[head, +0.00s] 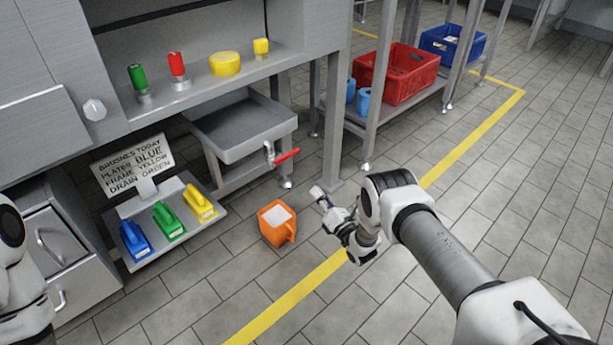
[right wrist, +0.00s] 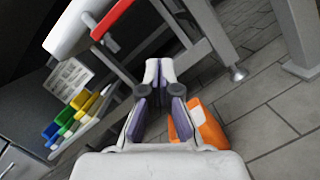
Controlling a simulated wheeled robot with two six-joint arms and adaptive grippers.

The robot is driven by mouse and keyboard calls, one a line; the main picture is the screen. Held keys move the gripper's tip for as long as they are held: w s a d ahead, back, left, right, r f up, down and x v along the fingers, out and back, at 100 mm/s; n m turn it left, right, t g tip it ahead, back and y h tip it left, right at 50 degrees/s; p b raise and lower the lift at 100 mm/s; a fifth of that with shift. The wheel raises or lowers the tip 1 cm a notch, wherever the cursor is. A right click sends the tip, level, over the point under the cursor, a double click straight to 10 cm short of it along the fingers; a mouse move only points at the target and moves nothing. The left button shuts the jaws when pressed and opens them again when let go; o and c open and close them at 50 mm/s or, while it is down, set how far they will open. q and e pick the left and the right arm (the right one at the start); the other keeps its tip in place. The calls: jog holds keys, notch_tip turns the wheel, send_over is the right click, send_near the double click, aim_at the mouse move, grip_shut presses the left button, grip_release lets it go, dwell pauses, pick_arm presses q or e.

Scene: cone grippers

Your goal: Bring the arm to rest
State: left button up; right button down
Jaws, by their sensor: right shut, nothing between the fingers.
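My right gripper (head: 318,193) hangs over the floor in the head view, a little right of an orange jug (head: 277,224) with a white top. In the right wrist view its fingers (right wrist: 159,66) come together at the tips with nothing between them. The orange jug shows beyond the fingers at the right there (right wrist: 207,124) and stands apart from them. My right arm reaches in from the lower right of the head view. Part of my left arm shows at the left edge of the head view; its gripper is out of the picture.
A steel basin (head: 240,128) with a red-handled tap (head: 286,156) stands behind the gripper. A low shelf holds blue (head: 135,240), green (head: 168,221) and yellow (head: 199,203) brushes beside a sign (head: 133,166). A red crate (head: 398,76) sits on a rack. Floor at the right is clear.

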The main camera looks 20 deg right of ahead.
jog(key=a+r+p, duration=0.2)
jog(key=a+r, duration=0.2)
jog(key=r, duration=0.4)
jog(key=s+a+f+m+g+h+p, duration=0.1)
jog(key=s+f+m+g, duration=0.4)
jog(key=s, duration=0.4)
jog(key=s+a+f+m+g+h+p, duration=0.1)
jog(key=s+a+f+m+g, duration=0.15)
jog(key=s+m+g, duration=0.45)
jog(key=s+d+f+m+g+h, duration=0.15)
jog(key=s+m+g, duration=0.65)
jog(key=s+m, duration=1.5)
jog(key=s+r+n+p, duration=0.2)
jog(key=r+p, duration=1.7)
jog(key=s+r+n+p, duration=0.2)
jog(key=r+p, duration=1.7)
jog(key=shift+s+d, duration=0.15)
jog(key=shift+s, duration=0.05)
